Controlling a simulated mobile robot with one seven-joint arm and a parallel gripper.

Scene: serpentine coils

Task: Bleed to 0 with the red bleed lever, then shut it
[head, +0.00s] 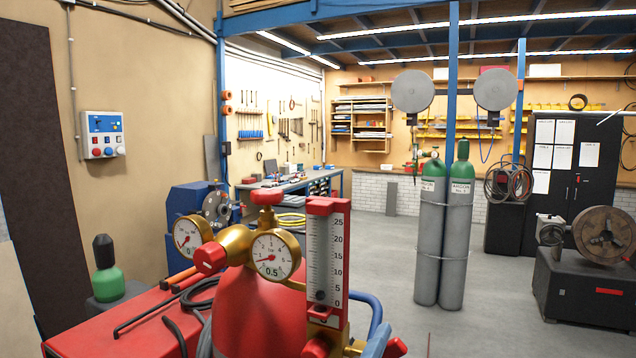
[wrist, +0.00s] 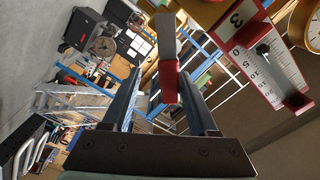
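The red regulator set shows in the head view: a brass body with a red knob (head: 209,258), a left gauge (head: 191,236) and a right gauge (head: 273,255). The right gauge's needle points left and slightly down, low on its scale. A flow tube (head: 325,257) stands beside it with its dark float near 0. In the wrist view, my gripper (wrist: 160,74) has its two dark fingers apart. A red lever-like part with a grey end (wrist: 168,82) shows between or just beyond them; contact is not clear. The flow tube also shows there (wrist: 268,62). My gripper is not visible in the head view.
The set sits above a red cylinder (head: 258,315) beside a red cart top (head: 120,325) with hoses. A blue rail (head: 375,325) is at right. Two grey gas cylinders (head: 445,235) stand beyond. The floor between is clear.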

